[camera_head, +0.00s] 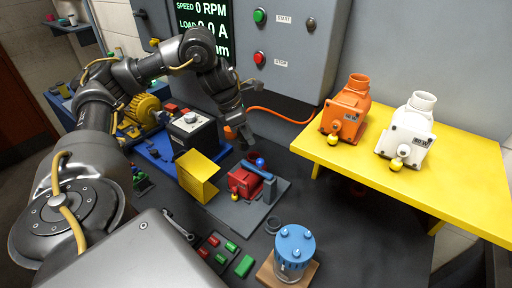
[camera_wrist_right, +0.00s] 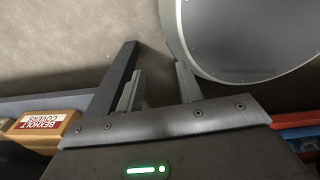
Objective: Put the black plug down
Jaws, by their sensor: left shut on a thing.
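My left gripper (camera_head: 238,124) hangs above the dark bench, in front of the grey control box and behind the red motor. It is shut on a small dark thing, which I take for the black plug; its outline is hard to tell from the dark fingers. An orange cable (camera_head: 274,111) runs from the gripper to the right, towards the yellow stand. My right gripper (camera_wrist_right: 158,88) shows only in the right wrist view. Its fingers are apart with nothing between them.
The red motor (camera_head: 243,182) sits on a grey plate beside a yellow box (camera_head: 197,176). A black-and-white device (camera_head: 191,132) stands left of the gripper. Orange (camera_head: 345,108) and white (camera_head: 408,130) motors stand on the yellow stand (camera_head: 446,178). A blue-topped jar (camera_head: 294,248) is in front.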

